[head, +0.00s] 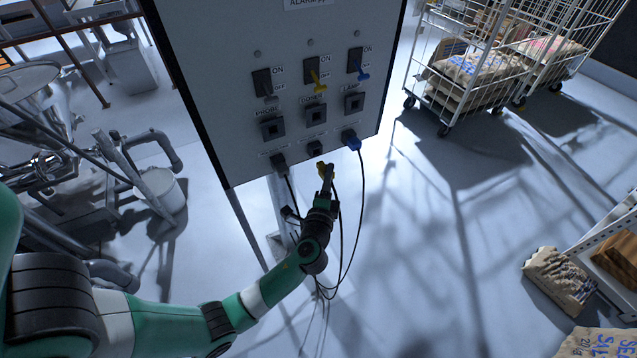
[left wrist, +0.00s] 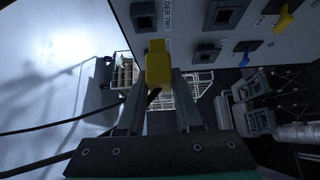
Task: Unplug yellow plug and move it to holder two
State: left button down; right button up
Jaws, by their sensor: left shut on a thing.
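The yellow plug (head: 322,169) is between the fingers of my left gripper (head: 328,181), just below the bottom-middle socket (head: 315,148) of the panel. That socket looks dark and empty. In the left wrist view the yellow plug (left wrist: 158,66) shows between the two fingers of the left gripper (left wrist: 160,92), with a label reading "HOLDER TWO" (left wrist: 168,14) just beyond it. An empty dark socket (left wrist: 143,15) is beside that label. The plug appears apart from the panel, but the exact gap is hard to judge. My right gripper is not in view.
The panel (head: 215,80) has grey, yellow and blue switches above two rows of sockets. A grey plug (head: 279,160) and a blue plug (head: 351,141) sit in the bottom row either side. Black cables (head: 362,215) hang below. A wire cart (head: 470,70) stands right.

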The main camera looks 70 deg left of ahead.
pick_arm(q)
jog(key=shift+w+d+f+b, duration=0.2)
jog(key=shift+w+f+b, duration=0.3)
jog(key=shift+w, duration=0.1)
jog(key=shift+w+d+f+b, duration=0.2)
jog(key=shift+w+f+b, duration=0.3)
jog(key=shift+w, duration=0.1)
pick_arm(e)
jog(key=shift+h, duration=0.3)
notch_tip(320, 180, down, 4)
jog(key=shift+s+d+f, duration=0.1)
pick_arm(q)
jog(key=shift+s+a, duration=0.2)
jog(key=shift+a, duration=2.7)
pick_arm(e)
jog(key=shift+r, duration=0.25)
pick_arm(q)
jog(key=shift+s+a, duration=0.1)
jog(key=shift+a, duration=1.6)
jog(key=c, duration=0.5)
grip_release()
